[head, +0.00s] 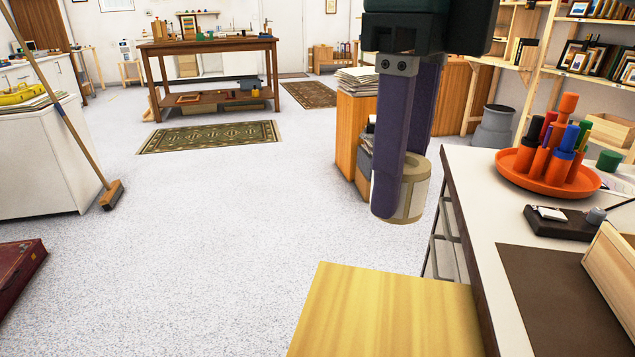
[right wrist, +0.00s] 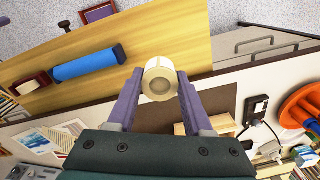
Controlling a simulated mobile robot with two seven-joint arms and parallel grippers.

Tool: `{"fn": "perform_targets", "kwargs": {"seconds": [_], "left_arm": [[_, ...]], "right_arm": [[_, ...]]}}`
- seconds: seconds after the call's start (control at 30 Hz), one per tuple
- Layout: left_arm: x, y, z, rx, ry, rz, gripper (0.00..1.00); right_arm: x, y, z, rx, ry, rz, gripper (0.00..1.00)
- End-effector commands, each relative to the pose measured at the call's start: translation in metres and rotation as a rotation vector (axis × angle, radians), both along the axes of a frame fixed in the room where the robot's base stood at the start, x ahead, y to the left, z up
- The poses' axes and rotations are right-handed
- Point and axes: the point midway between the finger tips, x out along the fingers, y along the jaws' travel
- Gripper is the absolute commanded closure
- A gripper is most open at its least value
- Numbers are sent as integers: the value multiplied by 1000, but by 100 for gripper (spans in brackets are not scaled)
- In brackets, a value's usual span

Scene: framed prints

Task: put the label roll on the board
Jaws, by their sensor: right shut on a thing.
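The label roll (head: 416,186) is a cream cylinder with a hollow middle, held between the purple fingers of my right gripper (head: 400,195). It hangs in the air left of the white counter, beyond the pale wooden surface in the head view. In the right wrist view the roll (right wrist: 159,67) sits between the fingertips, with its round end facing the camera. A flat dark brown board (head: 560,295) lies on the white counter, right of and nearer than the roll; the gripper partly covers it in the right wrist view (right wrist: 218,98). My left gripper is not in view.
The white counter (head: 465,185) also holds an orange tray (head: 515,182) of pens, a black pad (head: 560,228) and a wooden box (head: 612,275). The pale wooden surface (head: 390,315) is at the front; in the right wrist view a blue roll (right wrist: 85,68) lies on it.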

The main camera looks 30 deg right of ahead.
Motion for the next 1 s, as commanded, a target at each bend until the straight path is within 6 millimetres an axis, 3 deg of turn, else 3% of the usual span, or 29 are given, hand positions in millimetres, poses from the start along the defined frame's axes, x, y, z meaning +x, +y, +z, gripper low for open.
{"fn": "perform_targets", "kwargs": {"seconds": [0.5, 0.83, 1.0], "left_arm": [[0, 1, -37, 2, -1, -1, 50], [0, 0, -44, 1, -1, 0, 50], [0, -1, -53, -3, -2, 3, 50]], "right_arm": [[-1, 0, -134, -1, 6, -24, 100], [-1, 0, -166, 0, 2, -22, 100], [-1, 0, -195, -1, 4, -23, 100]]}}
